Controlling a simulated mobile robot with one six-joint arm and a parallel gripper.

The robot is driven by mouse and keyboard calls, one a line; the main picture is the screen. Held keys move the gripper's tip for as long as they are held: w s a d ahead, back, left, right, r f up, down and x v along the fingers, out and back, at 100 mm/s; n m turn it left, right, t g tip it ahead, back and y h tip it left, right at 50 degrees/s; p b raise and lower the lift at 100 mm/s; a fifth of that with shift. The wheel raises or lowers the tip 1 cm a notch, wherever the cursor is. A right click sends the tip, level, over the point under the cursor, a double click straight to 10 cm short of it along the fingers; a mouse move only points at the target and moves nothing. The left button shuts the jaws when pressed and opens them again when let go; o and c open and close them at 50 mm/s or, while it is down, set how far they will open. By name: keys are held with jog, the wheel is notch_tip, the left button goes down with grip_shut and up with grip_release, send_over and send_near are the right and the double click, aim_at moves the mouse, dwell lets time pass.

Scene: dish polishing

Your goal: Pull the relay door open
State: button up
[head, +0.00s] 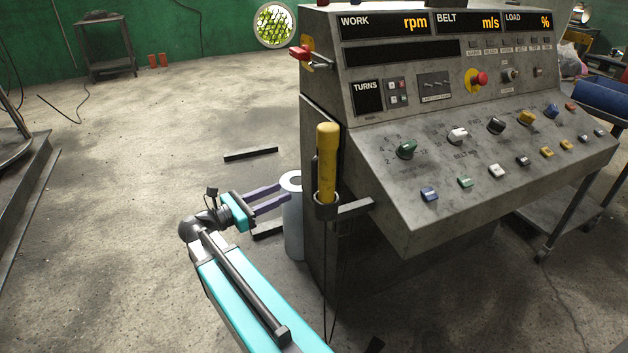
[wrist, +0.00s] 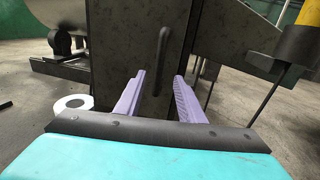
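The relay door (wrist: 120,45) is a dark grey metal panel on the left side of the console, and it looks shut. It fills the upper middle of the wrist view, and only its thin edge shows beside the yellow handle in the head view. A black upright bar handle (wrist: 161,60) stands on the door. My gripper (wrist: 159,76) has two purple fingers, apart and empty. In the wrist view the handle lies between the fingertips, with the fingers pointing at the door. My gripper also shows in the head view (head: 282,193), left of the console. Contact cannot be told.
The grey console (head: 470,170) has knobs and buttons. A yellow-handled tool (head: 328,160) hangs in a ring holder at its front left corner. A pale cylinder (head: 293,225) stands by my gripper. Dark bars (head: 251,154) lie on the floor. Floor to the left is mostly clear.

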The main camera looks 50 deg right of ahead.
aim_at(312, 180)
jog(key=shift+s+d+b, duration=0.3)
jog(key=shift+s+d, duration=0.15)
jog(key=shift+d, duration=1.8)
jog(key=shift+s+d+b, duration=0.35)
jog(key=shift+s+d, duration=0.05)
jog(key=shift+d, duration=1.85)
jog(key=shift+s+d+b, duration=0.3)
jog(key=shift+s+d, duration=0.15)
jog(key=shift+d, duration=1.8)
grip_shut()
